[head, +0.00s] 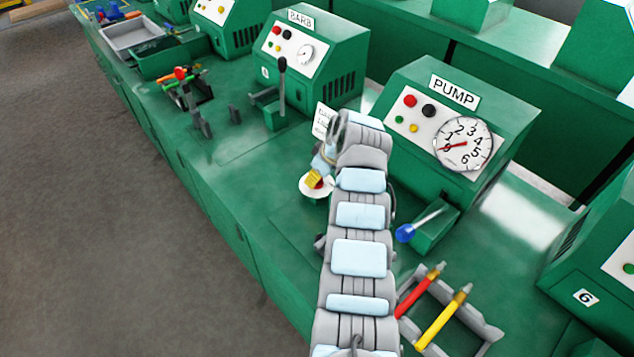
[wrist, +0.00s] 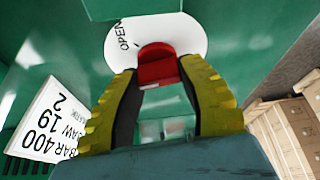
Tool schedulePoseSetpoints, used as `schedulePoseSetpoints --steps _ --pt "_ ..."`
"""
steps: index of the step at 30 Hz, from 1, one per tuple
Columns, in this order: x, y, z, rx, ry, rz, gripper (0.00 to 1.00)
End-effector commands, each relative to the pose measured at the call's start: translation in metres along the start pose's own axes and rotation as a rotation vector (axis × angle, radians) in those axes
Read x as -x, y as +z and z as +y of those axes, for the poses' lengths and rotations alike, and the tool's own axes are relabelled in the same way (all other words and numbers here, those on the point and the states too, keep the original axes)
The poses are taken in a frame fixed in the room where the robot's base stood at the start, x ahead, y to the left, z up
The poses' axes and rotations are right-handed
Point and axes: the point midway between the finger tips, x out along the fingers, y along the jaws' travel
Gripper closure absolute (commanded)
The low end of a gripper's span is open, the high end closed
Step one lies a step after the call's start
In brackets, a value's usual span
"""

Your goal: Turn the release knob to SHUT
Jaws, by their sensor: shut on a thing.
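The red release knob (wrist: 157,66) sits on a white round plate (wrist: 190,35) in the wrist view. The word OPEN is printed at the plate's upper left; no SHUT mark can be read. My gripper (wrist: 160,72) is shut on the knob, one yellow fingertip on each side. In the head view my gripper (head: 315,178) reaches down to the white plate (head: 308,192) on the bench, left of the PUMP box. The knob is mostly hidden there by my gripper. Which way the knob points is hard to tell.
The PUMP box (head: 450,120) with a dial stands right of my arm, with a blue-tipped lever (head: 405,233) in front. A white card (head: 323,121) stands behind my gripper. A rack (head: 455,310) holds red and yellow handled tools. The BARB box (head: 310,55) stands further back.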

Motion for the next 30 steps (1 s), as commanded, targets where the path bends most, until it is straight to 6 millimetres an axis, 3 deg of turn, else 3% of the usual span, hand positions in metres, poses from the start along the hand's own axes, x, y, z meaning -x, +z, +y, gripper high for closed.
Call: schedulePoseSetpoints --steps 30 --pt "-0.0045 0.0021 -0.0011 0.145 -0.063 -0.002 0.95"
